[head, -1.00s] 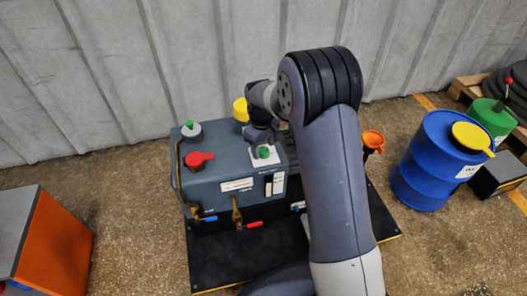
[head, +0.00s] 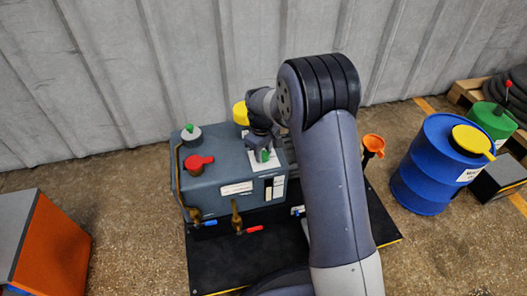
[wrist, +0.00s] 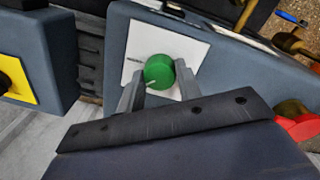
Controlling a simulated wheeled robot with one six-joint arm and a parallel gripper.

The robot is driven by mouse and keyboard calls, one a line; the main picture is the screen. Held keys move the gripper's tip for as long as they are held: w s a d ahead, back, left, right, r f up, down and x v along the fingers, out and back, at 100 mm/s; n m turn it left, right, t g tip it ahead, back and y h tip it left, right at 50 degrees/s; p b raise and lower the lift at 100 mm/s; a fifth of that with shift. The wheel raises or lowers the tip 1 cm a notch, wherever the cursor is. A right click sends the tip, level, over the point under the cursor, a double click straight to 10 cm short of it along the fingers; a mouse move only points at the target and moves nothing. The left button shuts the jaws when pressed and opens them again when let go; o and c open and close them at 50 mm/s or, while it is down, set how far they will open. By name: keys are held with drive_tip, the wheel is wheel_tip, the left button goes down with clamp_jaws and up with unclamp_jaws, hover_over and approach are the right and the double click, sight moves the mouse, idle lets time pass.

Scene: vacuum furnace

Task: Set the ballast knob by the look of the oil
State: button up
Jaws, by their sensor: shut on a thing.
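The green ballast knob (wrist: 159,72) sits on a white plate (wrist: 135,42) on top of the grey pump housing. It has a pale pointer line toward its lower left in the wrist view. My gripper (wrist: 158,82) has one finger on each side of the knob and is shut on it. In the head view my gripper (head: 262,150) comes down over the knob (head: 265,156) and partly hides it. An oil sight window (head: 268,190) shows as a narrow strip on the housing's front; the look of the oil is too small to tell.
An orange funnel (head: 373,143) and a blue drum (head: 435,165) stand right.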

drive_tip(key=shift+r+m+p, duration=0.15)
drive_tip(key=shift+m+p, duration=0.15)
drive_tip(key=shift+p, duration=0.15)
drive_tip(key=m+p, duration=0.2)
drive_tip(key=shift+m, duration=0.4)
drive_tip(key=m+p, duration=0.3)
drive_tip(key=m, duration=0.2)
drive_tip(key=shift+w, duration=0.1)
drive_tip(key=shift+m, duration=0.4)
drive_tip(key=o, duration=1)
drive_tip(key=shift+c, duration=0.2)
wheel_tip(320, 180, up, 11)
drive_tip(key=p, duration=0.3)
drive_tip(key=shift+a+f, duration=0.2)
drive_tip(key=shift+a, duration=0.15)
